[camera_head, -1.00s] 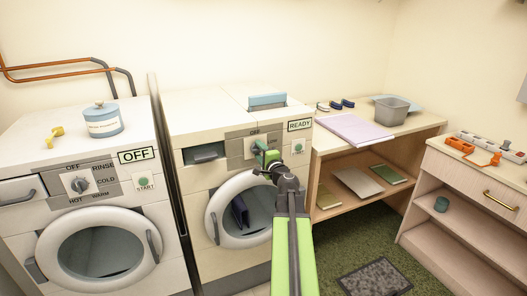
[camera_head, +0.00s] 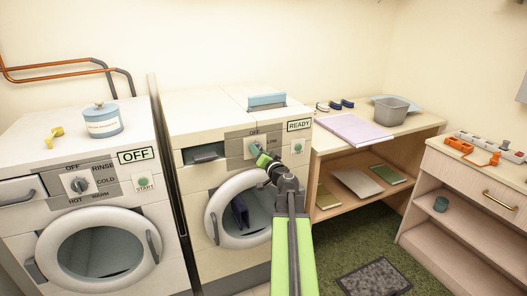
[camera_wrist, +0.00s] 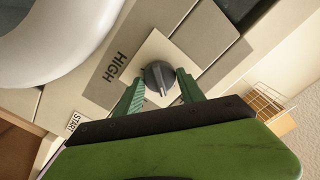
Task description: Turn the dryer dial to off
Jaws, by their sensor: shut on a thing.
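The dryer dial (camera_wrist: 159,76) is a dark grey round knob with a raised ridge, on a pale square plate on the dryer's front. In the wrist view its ridge points toward the lower edge, and the HIGH label lies to its left. My gripper (camera_wrist: 161,88) is shut on the dial, one green finger on each side. In the head view my gripper (camera_head: 262,158) is at the dryer's control panel and covers much of the dial. The OFF label (camera_head: 255,132) is above it. The dryer (camera_head: 190,128) display reads READY.
The round dryer door (camera_head: 213,208) is below my gripper, with a dark blue item showing inside. The green START button (camera_head: 298,147) is right of the dial. A washer (camera_head: 30,150) stands left, and a wooden shelf table (camera_head: 425,124) right.

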